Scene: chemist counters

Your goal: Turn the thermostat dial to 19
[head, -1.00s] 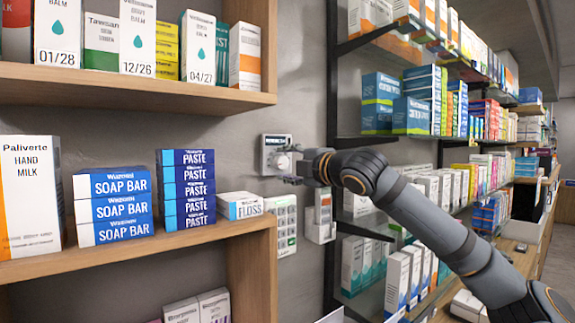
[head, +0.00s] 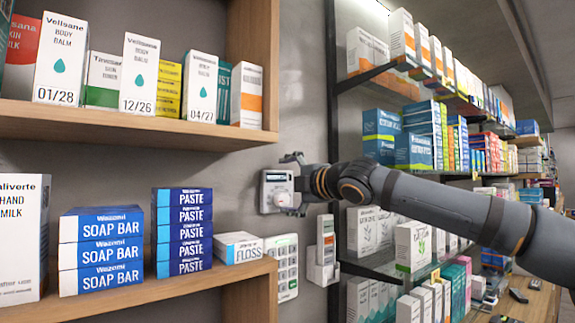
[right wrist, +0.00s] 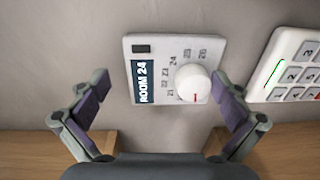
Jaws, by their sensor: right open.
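The thermostat (head: 268,188) is a white wall box beside the wooden shelf's right side. In the right wrist view, where it appears turned sideways, its dark display (right wrist: 146,82) reads ROOM 24. Its round white dial (right wrist: 194,85) has a red mark pointing to the bottom of the picture, and numbers in the twenties lie beside it. My right gripper (head: 292,184) is open and empty in front of the thermostat, one finger above and one below. In the right wrist view, its fingers (right wrist: 163,88) stand either side of the thermostat, the right one close to the dial. My left gripper is out of view.
The wooden shelf (head: 150,124) holds boxes close by on the left. Glass shelves with stacked boxes (head: 411,153) run along the right.

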